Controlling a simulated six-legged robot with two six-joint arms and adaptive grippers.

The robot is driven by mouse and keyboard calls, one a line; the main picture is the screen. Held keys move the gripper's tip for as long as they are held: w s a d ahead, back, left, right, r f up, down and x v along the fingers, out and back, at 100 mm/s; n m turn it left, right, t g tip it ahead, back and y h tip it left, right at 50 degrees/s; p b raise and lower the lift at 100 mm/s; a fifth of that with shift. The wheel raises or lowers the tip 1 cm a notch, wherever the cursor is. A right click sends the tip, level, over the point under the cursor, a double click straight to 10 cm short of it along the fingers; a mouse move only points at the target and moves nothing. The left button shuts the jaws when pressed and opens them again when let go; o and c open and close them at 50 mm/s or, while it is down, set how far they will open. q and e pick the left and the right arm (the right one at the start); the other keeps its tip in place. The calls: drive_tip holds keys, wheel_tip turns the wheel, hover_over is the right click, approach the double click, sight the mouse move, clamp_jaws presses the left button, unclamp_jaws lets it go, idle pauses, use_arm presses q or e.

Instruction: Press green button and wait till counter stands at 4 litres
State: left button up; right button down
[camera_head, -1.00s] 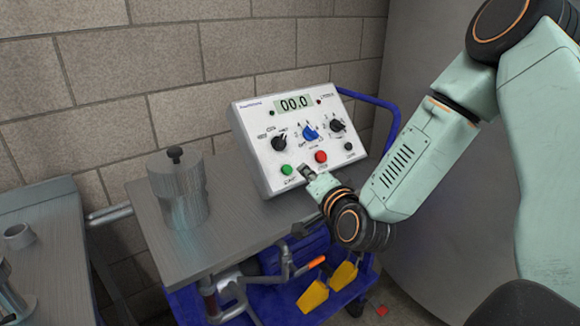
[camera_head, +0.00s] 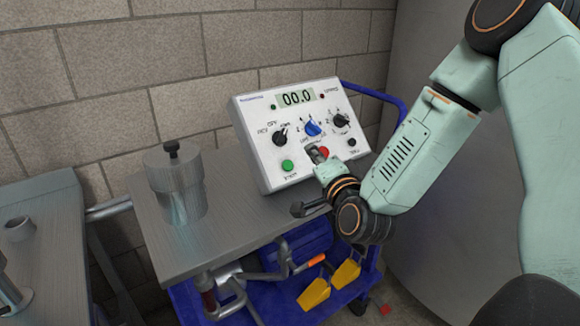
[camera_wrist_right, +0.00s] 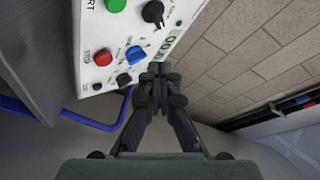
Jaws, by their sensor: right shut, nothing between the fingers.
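The white control box (camera_head: 262,150) stands on the grey top of the cart. Its counter (camera_head: 297,97) reads 00.0. The green button (camera_head: 287,166) is uncovered at the lower left of the panel, and it also shows at the top of the right wrist view (camera_wrist_right: 115,5). My right gripper (camera_head: 316,153) is shut and empty in front of the panel, right of the green button, and partly hides the red button (camera_head: 324,152). In the right wrist view its closed fingertips (camera_wrist_right: 158,70) are beside the blue knob (camera_wrist_right: 135,54). I cannot tell whether they touch the panel. My left gripper is not in view.
A lidded metal pot (camera_head: 177,183) stands on the cart top (camera_head: 225,237), left of the box. Black knobs (camera_head: 340,120) flank the blue one. The cart's blue handle (camera_head: 385,95) runs behind my right arm. A block wall (camera_head: 190,60) is behind.

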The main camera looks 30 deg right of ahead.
sight(289, 160)
drive_tip(key=w+f+b, duration=0.5)
drive_tip(key=w+b, duration=0.1)
drive_tip(key=b, duration=0.1)
drive_tip(key=shift+a+f, duration=0.25)
drive_tip(key=shift+f, duration=0.05)
idle(0.4)
drive_tip(key=shift+w, duration=0.15)
idle(0.9)
drive_tip(key=shift+w+a+f+b, duration=0.1)
drive_tip(key=shift+w+f+b, duration=0.15)
drive_tip(key=shift+b, duration=0.15)
drive_tip(key=shift+w+f+b, duration=0.35)
drive_tip(key=shift+b, duration=0.1)
idle(0.8)
idle(0.3)
drive_tip(key=shift+s+r+p, duration=0.65)
drive_tip(key=shift+s+p, duration=0.05)
drive_tip(key=shift+p, duration=0.1)
